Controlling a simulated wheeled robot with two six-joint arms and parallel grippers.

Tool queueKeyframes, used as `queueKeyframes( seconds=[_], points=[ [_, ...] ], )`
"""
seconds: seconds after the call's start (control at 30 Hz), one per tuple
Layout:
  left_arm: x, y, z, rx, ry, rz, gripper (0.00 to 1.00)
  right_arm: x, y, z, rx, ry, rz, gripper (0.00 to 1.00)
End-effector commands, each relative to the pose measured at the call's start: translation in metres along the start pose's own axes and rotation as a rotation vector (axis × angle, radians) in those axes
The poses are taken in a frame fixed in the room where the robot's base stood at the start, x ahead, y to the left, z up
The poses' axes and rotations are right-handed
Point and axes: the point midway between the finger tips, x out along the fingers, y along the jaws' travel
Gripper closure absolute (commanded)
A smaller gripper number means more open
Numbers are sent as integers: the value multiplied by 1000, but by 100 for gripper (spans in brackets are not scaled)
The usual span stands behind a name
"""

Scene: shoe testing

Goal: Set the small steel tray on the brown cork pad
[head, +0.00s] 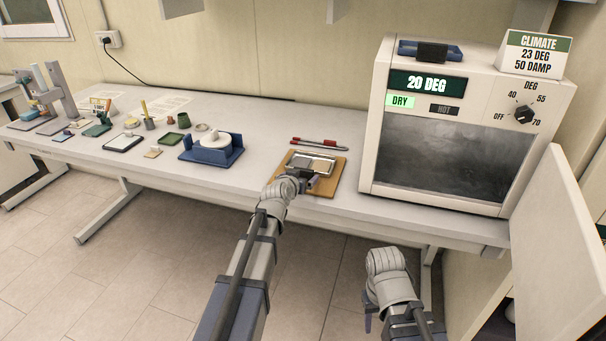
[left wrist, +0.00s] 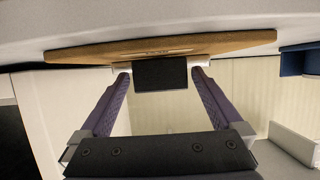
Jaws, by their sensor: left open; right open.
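The small steel tray (head: 312,162) lies flat on the brown cork pad (head: 327,189), on the white bench left of the climate cabinet. My left gripper (head: 297,182) is at the tray's near side. In the left wrist view the cork pad (left wrist: 90,53) shows edge-on, with a dark block (left wrist: 160,74), seemingly the tray's grip, between the fingertips of my left gripper (left wrist: 160,80). The fingers are open, one on each side of the block. My right gripper (head: 368,318) is low in front of the bench, mostly hidden by its own wrist, and away from the tray.
A red-and-dark pen (head: 318,143) lies behind the pad. A blue stand with a white round part (head: 212,150) is to the left, with several small items beyond. The climate cabinet (head: 440,120) is to the right, with an open door (head: 560,250) beside it.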

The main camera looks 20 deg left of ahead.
Motion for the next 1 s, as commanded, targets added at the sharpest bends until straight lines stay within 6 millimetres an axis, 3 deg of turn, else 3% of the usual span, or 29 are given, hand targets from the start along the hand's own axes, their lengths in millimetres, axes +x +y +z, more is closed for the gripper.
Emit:
queueKeyframes(
  seconds=[0.03,0.4,0.53,0.77,0.87,0.97,1.0],
  points=[
    [-15,0,-2,0,0,-1,0,-7,1,0,0,0,0,50],
    [-88,1,-2,1,-1,0,0,-35,3,2,0,0,0,50],
    [-97,0,-1,0,-1,0,0,-38,4,2,0,0,0,50],
    [-97,0,0,2,-2,1,0,-37,4,2,0,0,0,50],
    [-97,17,10,10,-45,32,0,-37,4,2,0,0,0,50],
    [-103,61,41,39,-184,114,0,-37,4,2,0,0,0,50],
    [-109,84,60,57,-269,153,0,-37,4,2,0,0,0,50]
  ],
)
